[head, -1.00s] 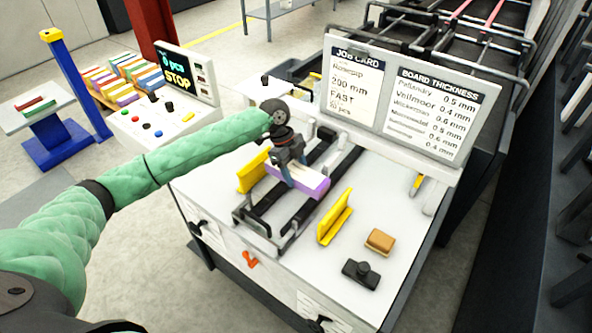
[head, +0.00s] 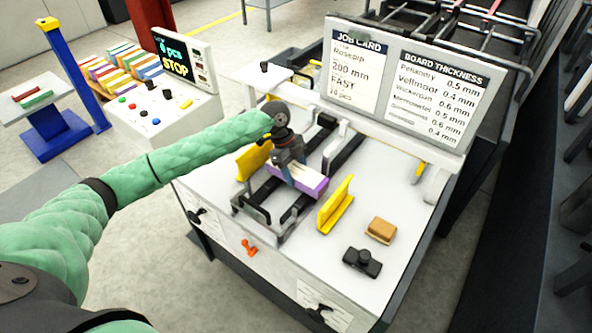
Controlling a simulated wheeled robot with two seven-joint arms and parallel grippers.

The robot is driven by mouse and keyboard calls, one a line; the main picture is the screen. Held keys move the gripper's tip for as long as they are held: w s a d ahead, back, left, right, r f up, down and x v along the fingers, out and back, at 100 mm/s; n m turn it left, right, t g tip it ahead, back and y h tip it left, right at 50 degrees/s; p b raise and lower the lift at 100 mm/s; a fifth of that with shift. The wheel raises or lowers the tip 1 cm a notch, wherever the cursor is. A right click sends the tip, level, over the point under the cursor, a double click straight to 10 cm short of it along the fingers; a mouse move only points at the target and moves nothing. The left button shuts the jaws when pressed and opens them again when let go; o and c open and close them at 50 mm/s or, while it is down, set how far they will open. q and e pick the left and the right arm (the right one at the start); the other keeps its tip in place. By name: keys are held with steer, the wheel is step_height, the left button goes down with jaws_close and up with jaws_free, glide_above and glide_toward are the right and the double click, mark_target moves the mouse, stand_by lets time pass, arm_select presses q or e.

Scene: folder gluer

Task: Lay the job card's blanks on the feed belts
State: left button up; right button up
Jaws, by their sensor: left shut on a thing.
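My left gripper (head: 289,176) is shut on a white and purple stack of blanks (head: 309,188). The stack lies at the two dark feed belts (head: 297,209), between the two yellow side guides; I cannot tell whether it rests on the belts. The right yellow guide (head: 336,206) is apart from the stack. The job card (head: 357,73) on the white board names Rosepip, 200 mm and FAST. My right gripper is not in view.
A board thickness list (head: 436,98) hangs beside the card. A tan block (head: 381,230) and a black device (head: 362,262) lie on the table's right part. The control panel (head: 160,115) shows STOP. Several coloured stacks (head: 118,70) stand behind it. An orange handle (head: 249,247) sits on the table's front.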

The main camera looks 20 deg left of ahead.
arm_select(q)
steer(key=shift+f, duration=0.4)
stand_by(0.3)
steer(key=o, duration=1.4)
steer(key=shift+c, duration=0.2)
